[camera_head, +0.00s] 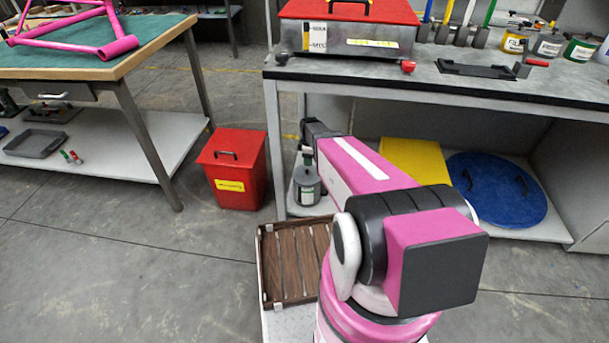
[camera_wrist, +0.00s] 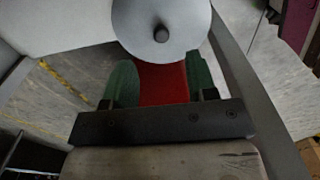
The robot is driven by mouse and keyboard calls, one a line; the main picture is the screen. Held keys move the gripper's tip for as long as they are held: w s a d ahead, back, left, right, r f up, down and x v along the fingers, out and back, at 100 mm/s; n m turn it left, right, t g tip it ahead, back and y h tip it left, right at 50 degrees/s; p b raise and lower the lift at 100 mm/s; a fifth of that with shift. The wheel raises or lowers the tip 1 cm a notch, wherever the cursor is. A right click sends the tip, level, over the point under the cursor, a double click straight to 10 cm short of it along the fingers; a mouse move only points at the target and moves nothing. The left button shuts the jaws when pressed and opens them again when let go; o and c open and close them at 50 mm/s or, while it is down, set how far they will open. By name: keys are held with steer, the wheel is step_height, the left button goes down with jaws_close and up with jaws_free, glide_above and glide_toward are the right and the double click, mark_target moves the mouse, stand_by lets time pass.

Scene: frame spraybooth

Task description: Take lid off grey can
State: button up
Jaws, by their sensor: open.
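In the wrist view a round pale grey disc with a dark knob (camera_wrist: 162,35), which looks like a lid seen from above, lies just past my fingertips. My gripper (camera_wrist: 160,82) is open, with green finger pads apart and nothing held between them. In the head view a grey can-like container with a label (camera_head: 307,186) stands on the lower shelf under the counter, below the end of my arm. My fingers are hard to make out there. Another grey can (camera_head: 548,47) stands on the counter at the right.
A red bin (camera_head: 232,172) stands on the floor left of the shelf. A wooden crate (camera_head: 288,285) is beside my arm. A yellow panel (camera_head: 412,160) and a blue round lid (camera_head: 497,190) are on the lower shelf. The counter edge (camera_head: 450,92) overhangs it.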

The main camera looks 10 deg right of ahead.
mark_target(307, 170)
step_height(307, 170, down, 3)
steer(key=shift+a+f, duration=0.15)
steer(key=shift+f, duration=1.15)
steer(key=shift+a+f, duration=0.15)
steer(key=shift+f, duration=1.1)
jaws_close()
